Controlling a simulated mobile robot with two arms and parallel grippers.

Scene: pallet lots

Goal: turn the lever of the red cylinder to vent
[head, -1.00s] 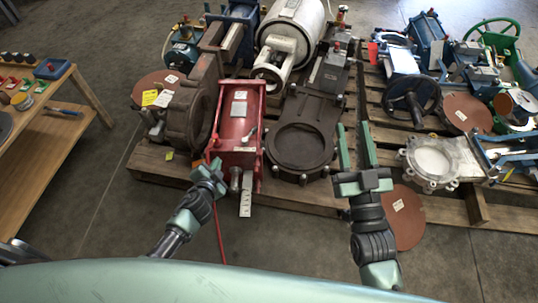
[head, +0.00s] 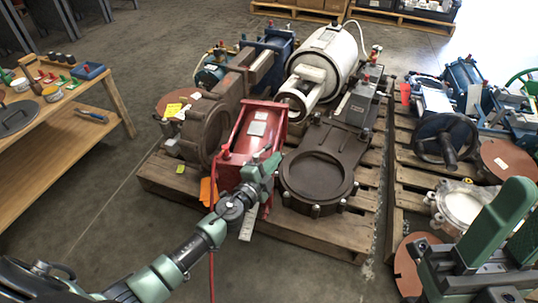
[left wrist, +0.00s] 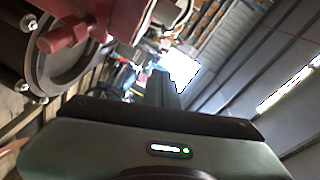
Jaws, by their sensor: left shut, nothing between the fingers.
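The red cylinder (head: 262,130) lies on the left pallet between a brown valve body and a flat black valve. Pale labels are on its top. My left gripper (head: 272,160) is shut and empty, over the near end of the cylinder. It covers the place of the small lever, so I cannot see the lever's position or whether I touch it. In the left wrist view, red metal of the cylinder (left wrist: 95,22) shows at upper left, beside my shut fingers (left wrist: 165,88). My right gripper (head: 500,225) is open and empty at the lower right.
The brown valve body (head: 205,132) stands close on the left, the black valve (head: 318,172) on the right. A white cylinder (head: 325,55) lies behind. A wooden bench (head: 75,125) is at far left. A second pallet (head: 410,180) holds more valves.

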